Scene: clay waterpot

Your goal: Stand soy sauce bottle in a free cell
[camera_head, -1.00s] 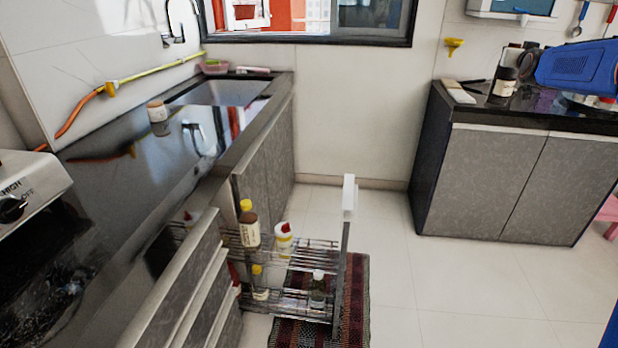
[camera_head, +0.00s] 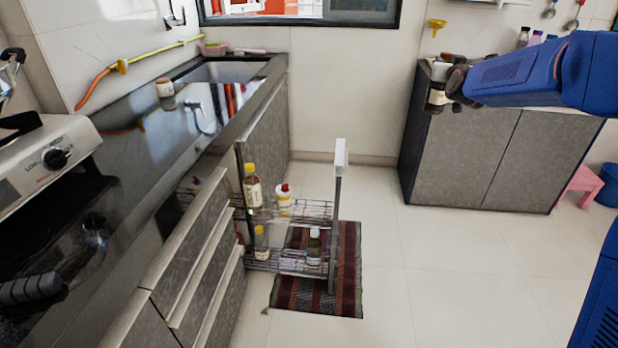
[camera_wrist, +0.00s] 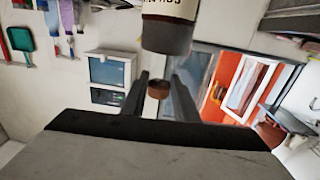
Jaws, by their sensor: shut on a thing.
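My gripper (camera_head: 452,84) is shut on the soy sauce bottle (camera_head: 438,96), a dark bottle with a pale label, held in the air in front of the left end of the right-hand counter. In the wrist view the bottle (camera_wrist: 168,30) shows at the top edge, partly cut off, beyond the two dark fingers (camera_wrist: 160,78). The pull-out wire rack (camera_head: 318,212) stands open at lower centre, well left of and below my gripper. Its upper tier holds a yellow-capped bottle (camera_head: 252,190) and a white red-capped bottle (camera_head: 284,202). Individual cells are unclear.
The rack's tall white-topped front panel (camera_head: 336,215) stands upright at its right side. A striped mat (camera_head: 345,290) lies under it. The left counter (camera_head: 150,150) and its drawers adjoin the rack. The tiled floor between the rack and the right cabinet (camera_head: 470,160) is clear.

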